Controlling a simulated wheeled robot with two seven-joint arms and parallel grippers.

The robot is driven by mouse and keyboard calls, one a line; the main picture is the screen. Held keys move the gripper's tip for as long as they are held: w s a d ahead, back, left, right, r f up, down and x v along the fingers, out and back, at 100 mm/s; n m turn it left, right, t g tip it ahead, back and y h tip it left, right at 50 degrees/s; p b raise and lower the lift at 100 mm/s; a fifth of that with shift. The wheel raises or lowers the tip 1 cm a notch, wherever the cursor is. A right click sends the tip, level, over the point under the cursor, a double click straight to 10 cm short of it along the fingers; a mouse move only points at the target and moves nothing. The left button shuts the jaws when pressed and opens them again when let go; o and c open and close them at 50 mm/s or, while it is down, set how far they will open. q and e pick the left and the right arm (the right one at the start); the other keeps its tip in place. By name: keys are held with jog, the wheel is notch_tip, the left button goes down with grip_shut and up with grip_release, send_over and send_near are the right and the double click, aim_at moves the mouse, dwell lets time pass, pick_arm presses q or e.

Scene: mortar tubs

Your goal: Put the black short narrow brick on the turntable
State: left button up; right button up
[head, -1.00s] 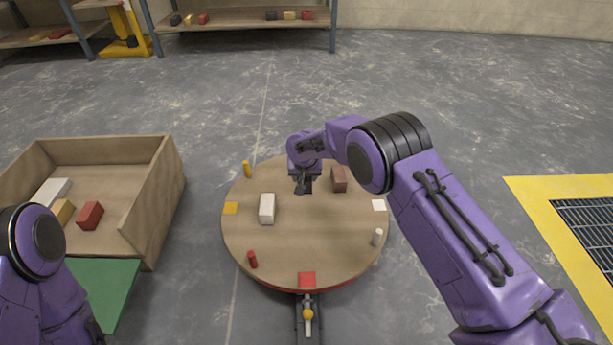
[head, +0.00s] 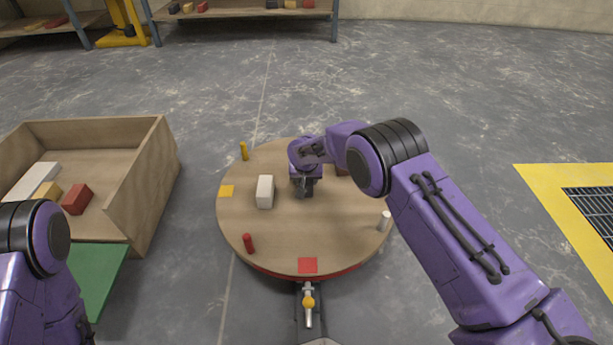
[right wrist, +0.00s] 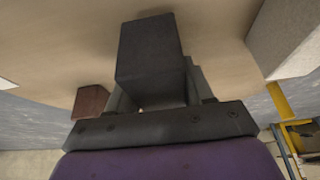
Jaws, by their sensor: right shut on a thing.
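The black short narrow brick (right wrist: 150,50) is held between the jaws of my right gripper (right wrist: 155,95), which is shut on it. In the head view my right gripper (head: 304,190) is over the middle of the round wooden turntable (head: 330,240), and the brick shows only as a small dark shape there. In the right wrist view the brick's end points towards the turntable surface (right wrist: 70,40). I cannot tell whether it touches. My left arm is at the lower left of the head view, but its gripper is out of sight.
A white brick (head: 265,192) stands left of my right gripper; a brown brick (head: 342,170) is partly hidden behind it. Red (head: 248,243), white (head: 384,221) and yellow (head: 243,151) pegs stand near the turntable's rim. A wooden box (head: 150,190) with bricks is at left.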

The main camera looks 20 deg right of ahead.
pick_arm(q)
jog(key=shift+w+a+f, duration=0.1)
jog(key=shift+w+a, duration=0.05)
jog(key=shift+w, duration=0.05)
pick_arm(e)
jog(key=shift+f, duration=0.2)
pick_arm(q)
jog(key=shift+f+b, duration=0.25)
jog(key=shift+b, duration=0.05)
pick_arm(e)
jog(key=shift+f, duration=0.45)
pick_arm(q)
jog(key=shift+a, duration=0.1)
pick_arm(e)
jog(key=o, duration=1.4)
jog(key=shift+o, duration=0.2)
